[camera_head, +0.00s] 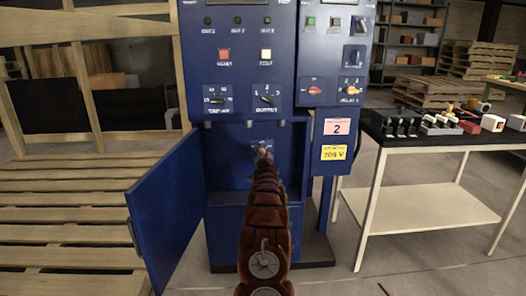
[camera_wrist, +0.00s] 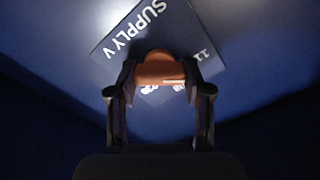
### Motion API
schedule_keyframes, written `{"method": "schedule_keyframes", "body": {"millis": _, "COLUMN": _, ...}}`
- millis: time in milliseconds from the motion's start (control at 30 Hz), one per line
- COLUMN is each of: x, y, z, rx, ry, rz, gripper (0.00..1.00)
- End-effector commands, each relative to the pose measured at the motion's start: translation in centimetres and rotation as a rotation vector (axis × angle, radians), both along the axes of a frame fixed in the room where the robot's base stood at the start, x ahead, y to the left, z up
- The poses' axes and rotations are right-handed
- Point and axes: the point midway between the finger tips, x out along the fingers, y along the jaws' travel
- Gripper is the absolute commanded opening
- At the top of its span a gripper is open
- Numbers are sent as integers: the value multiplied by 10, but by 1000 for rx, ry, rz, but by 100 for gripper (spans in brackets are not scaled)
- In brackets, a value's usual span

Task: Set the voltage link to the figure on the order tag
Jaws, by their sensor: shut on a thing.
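The voltage link is an orange knob (camera_wrist: 160,69) on a dark blue plate marked "SUPPLY V" (camera_wrist: 135,28) in the wrist view. My gripper (camera_wrist: 160,85) is shut on this knob, one finger on each side. A white mark shows on the knob's lower right edge. The other figures on the plate are partly hidden; part of "11" shows at the right. In the head view the plate (camera_head: 256,147) sits inside the open compartment, mostly behind my arm. A yellow order tag (camera_head: 334,152) on the right reads about "208 V"; its last digit is blurred.
The blue cabinet door (camera_head: 165,215) stands open at the left of my arm. A pink tag (camera_head: 338,127) with "2" hangs above the yellow one. Other switches sit higher on the cabinet (camera_head: 240,45). A table (camera_head: 445,138) with small parts stands at the right.

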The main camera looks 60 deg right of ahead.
Motion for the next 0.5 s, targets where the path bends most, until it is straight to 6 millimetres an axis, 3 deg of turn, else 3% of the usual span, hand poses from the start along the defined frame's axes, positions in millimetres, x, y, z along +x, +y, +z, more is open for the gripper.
{"method": "schedule_keyframes", "body": {"millis": 500, "x": -1, "y": -1, "z": 1, "rx": 287, "ry": -357, "rz": 0, "gripper": 15}}
